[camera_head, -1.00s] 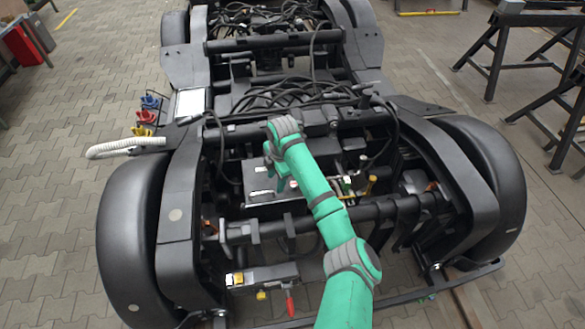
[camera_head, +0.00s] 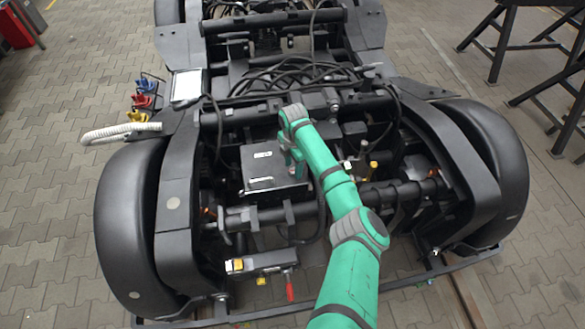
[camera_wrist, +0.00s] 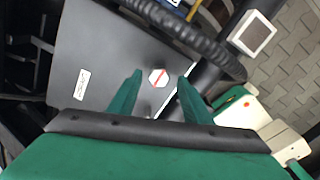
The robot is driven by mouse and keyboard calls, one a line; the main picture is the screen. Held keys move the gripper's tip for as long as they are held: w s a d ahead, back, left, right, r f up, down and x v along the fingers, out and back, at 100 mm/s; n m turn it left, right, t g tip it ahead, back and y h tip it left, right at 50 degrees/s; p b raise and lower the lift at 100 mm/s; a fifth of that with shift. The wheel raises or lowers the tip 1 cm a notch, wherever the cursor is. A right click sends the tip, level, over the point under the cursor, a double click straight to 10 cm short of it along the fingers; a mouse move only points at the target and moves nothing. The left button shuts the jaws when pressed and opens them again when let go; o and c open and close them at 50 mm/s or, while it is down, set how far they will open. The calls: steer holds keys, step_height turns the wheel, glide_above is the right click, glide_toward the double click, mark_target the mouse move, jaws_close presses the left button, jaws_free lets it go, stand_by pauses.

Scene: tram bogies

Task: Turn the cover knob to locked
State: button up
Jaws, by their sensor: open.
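The cover knob (camera_wrist: 158,77) is a small white hexagon with a red line across it, set on a dark grey cover plate (camera_wrist: 100,45) in the wrist view. My gripper (camera_wrist: 157,88) is open. Its two green fingers stand on either side of the knob in that view, with clear gaps; I cannot tell how far above the plate they are. In the head view, my gripper (camera_head: 297,172) is over the right part of the dark box cover (camera_head: 262,178), and the knob is not distinguishable there.
A thick black ribbed hose (camera_wrist: 180,28) runs past the cover's upper edge. In the head view, a red-handled lever (camera_head: 289,287) is at the front.

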steer(key=shift+a+f, duration=0.15)
steer(key=shift+f, duration=0.4)
steer(key=shift+a+f, duration=0.1)
steer(key=shift+a, duration=0.1)
steer(key=shift+s, duration=0.1)
steer(key=shift+d, duration=0.1)
steer(key=c, duration=1.1)
